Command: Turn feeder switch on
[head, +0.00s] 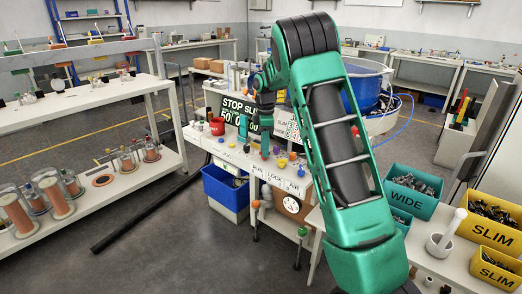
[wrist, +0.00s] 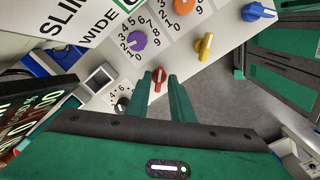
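A small red switch handle (wrist: 159,80) stands on the light control panel (wrist: 200,80) in the wrist view. No label naming the feeder shows beside it. The two green fingers of my gripper (wrist: 161,84) are apart, one on each side of the red handle. Whether they touch it, I cannot tell. In the head view my gripper (head: 265,140) reaches down over the panel on the middle bench (head: 225,152), and my arm hides part of that bench.
Near the red handle are a purple dial (wrist: 145,39), a yellow knob (wrist: 204,46), an orange dial (wrist: 183,6), a blue knob (wrist: 259,11) and a dark dial (wrist: 123,104). A blue bowl feeder (head: 366,92) stands behind my arm. Green and yellow bins (head: 490,232) stand at right.

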